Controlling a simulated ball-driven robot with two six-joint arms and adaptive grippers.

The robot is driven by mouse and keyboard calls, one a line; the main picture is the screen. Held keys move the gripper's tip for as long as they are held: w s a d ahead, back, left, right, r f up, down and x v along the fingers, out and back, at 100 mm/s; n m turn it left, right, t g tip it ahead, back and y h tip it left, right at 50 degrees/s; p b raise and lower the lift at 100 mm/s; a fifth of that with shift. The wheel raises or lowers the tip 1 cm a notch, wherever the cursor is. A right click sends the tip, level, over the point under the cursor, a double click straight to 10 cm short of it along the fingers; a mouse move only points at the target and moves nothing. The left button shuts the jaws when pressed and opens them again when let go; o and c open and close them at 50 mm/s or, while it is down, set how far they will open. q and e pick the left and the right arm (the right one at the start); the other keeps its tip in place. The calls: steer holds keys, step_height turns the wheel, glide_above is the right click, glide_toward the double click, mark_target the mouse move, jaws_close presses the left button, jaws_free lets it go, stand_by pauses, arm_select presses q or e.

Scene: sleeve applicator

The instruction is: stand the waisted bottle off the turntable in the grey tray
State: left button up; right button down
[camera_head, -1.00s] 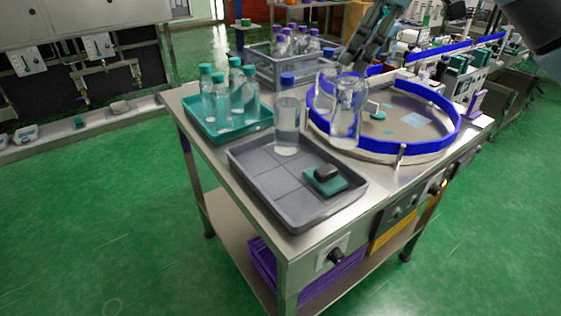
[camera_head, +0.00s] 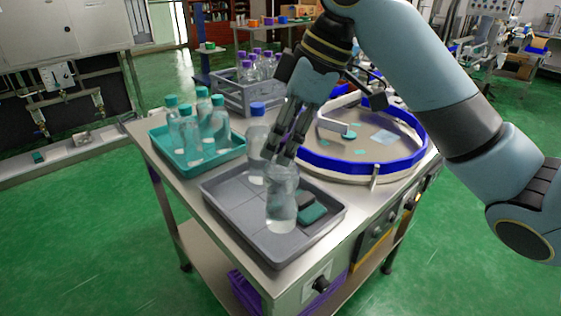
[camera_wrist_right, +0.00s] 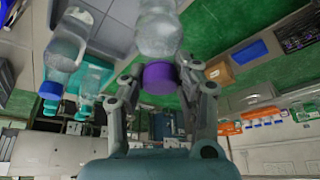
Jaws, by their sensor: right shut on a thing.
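The clear waisted bottle (camera_head: 282,208) is upright over the grey tray (camera_head: 222,208), in front of the dark item on its pad. Whether its base touches the tray floor I cannot tell. My right gripper (camera_head: 284,157) is shut on its top from above. The right wrist view shows its purple cap (camera_wrist_right: 158,78) between the fingertips (camera_wrist_right: 160,84), with the clear body (camera_wrist_right: 158,32) beyond. The turntable (camera_head: 350,157), ringed by a blue rail, has no bottle on it. My left gripper is not in view.
A blue-capped bottle (camera_head: 257,135) stands at the grey tray's back, close to my gripper. A teal pad with a dark item (camera_head: 310,207) lies at the tray's right. A teal tray (camera_head: 195,160) of teal-capped bottles is behind left. A grey crate (camera_head: 232,100) holds purple-capped bottles.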

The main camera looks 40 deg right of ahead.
steer(key=shift+s+a+f, duration=0.1)
steer(key=shift+a+f, duration=0.05)
steer(key=shift+f, duration=1.95)
steer(key=c, duration=1)
jaws_free()
steer(key=shift+f, duration=0.1)
steer(key=shift+o, duration=0.2)
steer(key=p+v, duration=0.1)
steer(key=v, duration=1.1)
